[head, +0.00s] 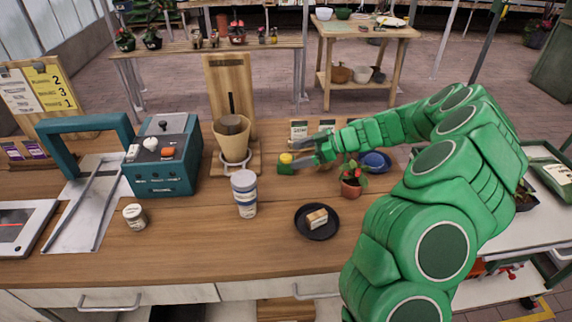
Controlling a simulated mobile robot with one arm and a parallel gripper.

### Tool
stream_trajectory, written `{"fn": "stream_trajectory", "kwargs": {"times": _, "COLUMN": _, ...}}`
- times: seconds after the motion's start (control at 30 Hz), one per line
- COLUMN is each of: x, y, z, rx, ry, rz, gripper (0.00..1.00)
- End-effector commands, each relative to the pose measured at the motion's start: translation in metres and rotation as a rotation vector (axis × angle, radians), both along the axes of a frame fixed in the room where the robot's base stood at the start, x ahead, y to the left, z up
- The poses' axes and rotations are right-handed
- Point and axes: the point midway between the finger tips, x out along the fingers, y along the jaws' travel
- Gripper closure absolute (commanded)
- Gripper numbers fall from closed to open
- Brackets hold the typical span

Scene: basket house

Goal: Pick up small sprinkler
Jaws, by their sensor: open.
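A small green block-like item with a yellow top (286,164) stands on the wooden counter (300,258), in the middle toward the back. It looks like the small sprinkler, but it is too small to be certain. My gripper (302,153) reaches in from the right. Its fingers point left and lie close beside the item's right side. The gripper is open and nothing shows between its fingers. Whether a finger touches the item cannot be told from this view.
A potted red-flowered plant (351,182) stands just below my arm, with a blue item (376,161) behind it. A wooden stand with a tan pot (233,147) is left of the gripper.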

Motion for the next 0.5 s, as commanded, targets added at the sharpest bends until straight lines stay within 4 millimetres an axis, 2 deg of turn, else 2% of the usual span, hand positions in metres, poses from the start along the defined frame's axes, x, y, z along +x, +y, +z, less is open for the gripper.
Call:
{"fn": "stream_trajectory", "kwargs": {"times": 0.33, "x": 0.009, "y": 0.035, "z": -0.021, "rx": -0.001, "ry": 0.002, "rz": 0.000, "gripper": 0.14}}
{"fn": "stream_trajectory", "kwargs": {"times": 0.5, "x": 0.011, "y": 0.044, "z": -0.024, "rx": 0.000, "ry": 0.002, "rz": 0.000, "gripper": 0.14}}
